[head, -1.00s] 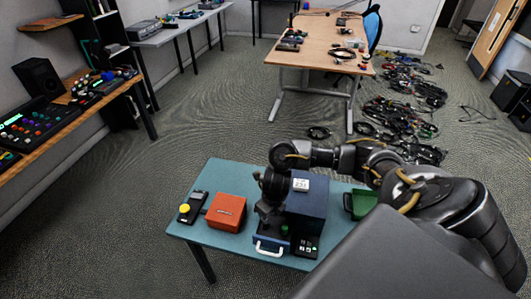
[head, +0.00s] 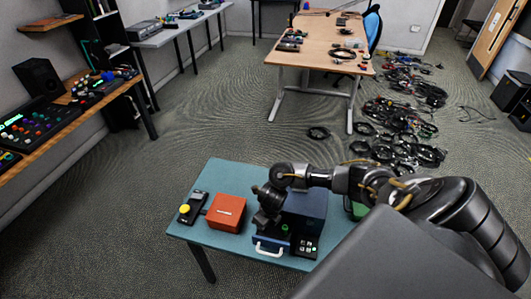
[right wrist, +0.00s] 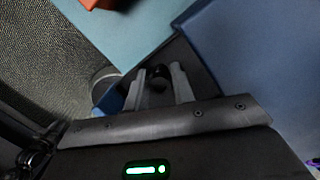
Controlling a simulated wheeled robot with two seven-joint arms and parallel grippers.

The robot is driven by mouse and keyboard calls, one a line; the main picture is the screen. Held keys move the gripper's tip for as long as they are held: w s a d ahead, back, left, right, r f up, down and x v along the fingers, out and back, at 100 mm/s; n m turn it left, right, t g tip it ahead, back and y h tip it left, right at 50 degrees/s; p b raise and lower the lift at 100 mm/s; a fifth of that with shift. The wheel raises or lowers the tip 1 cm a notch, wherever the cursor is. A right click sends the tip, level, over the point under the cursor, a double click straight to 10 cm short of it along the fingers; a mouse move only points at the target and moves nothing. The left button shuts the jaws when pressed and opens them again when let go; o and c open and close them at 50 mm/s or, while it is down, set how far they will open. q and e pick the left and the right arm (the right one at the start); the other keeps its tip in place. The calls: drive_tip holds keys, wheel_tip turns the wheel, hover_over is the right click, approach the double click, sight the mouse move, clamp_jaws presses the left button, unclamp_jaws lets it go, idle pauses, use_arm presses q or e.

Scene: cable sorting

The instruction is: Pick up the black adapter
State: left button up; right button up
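My right gripper (head: 266,228) points down over a small blue case with a white handle (head: 270,250), beside a dark blue box (head: 307,205). In the right wrist view, its two fingers (right wrist: 160,82) stand apart, with a small black rounded piece (right wrist: 159,76) between them over a dark surface. This may be the black adapter, but its shape is mostly hidden. I see no clear gap or firm contact at its sides. My left gripper is not in view.
An orange-red box (head: 226,212) and a black device with a yellow knob (head: 192,208) stand on the left of the teal table (head: 228,172). A black panel with green lights (head: 306,247) is at the front right. Cables (head: 405,100) lie on the floor behind.

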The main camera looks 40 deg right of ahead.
drive_tip(key=shift+c, duration=0.3)
clamp_jaws()
drive_tip(key=shift+r, duration=0.15)
drive_tip(key=shift+r, duration=0.25)
wheel_tip(320, 180, up, 2)
drive_tip(key=shift+w+r, duration=0.1)
drive_tip(key=shift+r, duration=0.05)
drive_tip(key=s+a+r+p, duration=0.4)
drive_tip(key=s+r, duration=0.6)
drive_tip(key=s, duration=0.3)
drive_tip(key=shift+s, duration=0.35)
